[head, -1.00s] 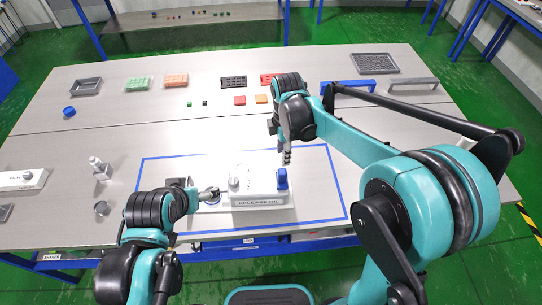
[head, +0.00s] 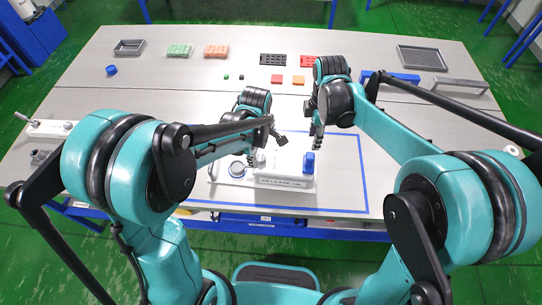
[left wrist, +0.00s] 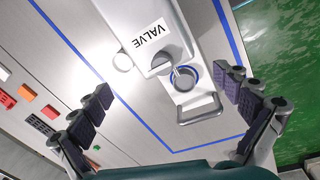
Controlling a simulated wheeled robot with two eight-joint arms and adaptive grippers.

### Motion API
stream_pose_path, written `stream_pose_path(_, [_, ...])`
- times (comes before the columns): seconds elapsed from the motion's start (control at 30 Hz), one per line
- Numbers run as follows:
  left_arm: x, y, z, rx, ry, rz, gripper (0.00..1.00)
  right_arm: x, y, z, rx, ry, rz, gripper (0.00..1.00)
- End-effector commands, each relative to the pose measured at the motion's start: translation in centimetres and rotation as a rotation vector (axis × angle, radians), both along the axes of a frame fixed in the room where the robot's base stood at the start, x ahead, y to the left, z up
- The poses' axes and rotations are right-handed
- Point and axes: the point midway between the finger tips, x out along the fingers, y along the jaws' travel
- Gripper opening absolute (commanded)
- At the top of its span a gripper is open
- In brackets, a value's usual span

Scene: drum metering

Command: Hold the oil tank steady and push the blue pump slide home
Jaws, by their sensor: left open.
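The white oil tank (head: 285,181) stands in the blue-outlined area, with dark lettering on its front. The blue pump slide (head: 308,162) stands upright at its right end. In the left wrist view the tank (left wrist: 158,25) carries a VALVE label, and a blue ring and a metal handle (left wrist: 200,109) are at its end. My left gripper (head: 266,149) is open and empty, above the tank's back left; its spread fingers also show in the left wrist view (left wrist: 168,105). My right gripper (head: 317,130) is behind and above the blue slide, apart from it; its finger opening is unclear.
Green and orange trays (head: 180,50), a black tray (head: 272,60), a red block (head: 277,79) and an orange block (head: 298,80) lie farther back. A blue cap (head: 112,70) is back left. A grey tray (head: 422,58) is back right. The table's front edge is close to the tank.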

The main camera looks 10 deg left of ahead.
Motion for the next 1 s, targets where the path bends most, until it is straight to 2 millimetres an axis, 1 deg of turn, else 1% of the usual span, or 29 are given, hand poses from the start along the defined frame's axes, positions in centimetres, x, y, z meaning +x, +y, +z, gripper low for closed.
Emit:
stream_pose_path(0.03, [0.5, -0.6, -1.3, -0.002, 0.023, 0.05, 1.0, 0.0, 0.0, 0.0, 0.0, 0.0, 0.0, 0.34])
stream_pose_path(0.1, [0.9, -1.2, -2.9, -0.004, 0.054, 0.125, 1.0, 0.0, 0.0, 0.0, 0.0, 0.0, 0.0, 0.34])
stream_pose_path(0.2, [1.3, -1.9, -4.9, -0.002, 0.088, 0.213, 1.0, 0.0, 0.0, 0.0, 0.0, 0.0, 0.0, 0.34])
stream_pose_path(0.33, [1.5, -2.4, -6.4, 0.002, 0.114, 0.284, 1.0, 0.0, 0.0, 0.0, 0.0, 0.0, 0.0, 0.34])
stream_pose_path(0.53, [1.5, -2.6, -8.3, 0.004, 0.124, 0.316, 1.0, 0.0, 0.0, 0.0, 0.0, 0.0, 0.0, 0.34])
stream_pose_path(0.8, [1.5, -2.5, -12.5, 0.003, 0.123, 0.315, 1.0, 0.0, 0.0, 0.0, 0.0, 0.0, 0.0, 0.34])
stream_pose_path(0.9, [1.5, -2.6, -13.7, 0.003, 0.123, 0.314, 1.0, 0.0, 0.0, 0.0, 0.0, 0.0, 0.0, 0.34])
stream_pose_path(1.0, [1.5, -2.5, -14.4, 0.003, 0.123, 0.314, 1.0, 0.0, 0.0, 0.0, 0.0, 0.0, 0.0, 0.34])
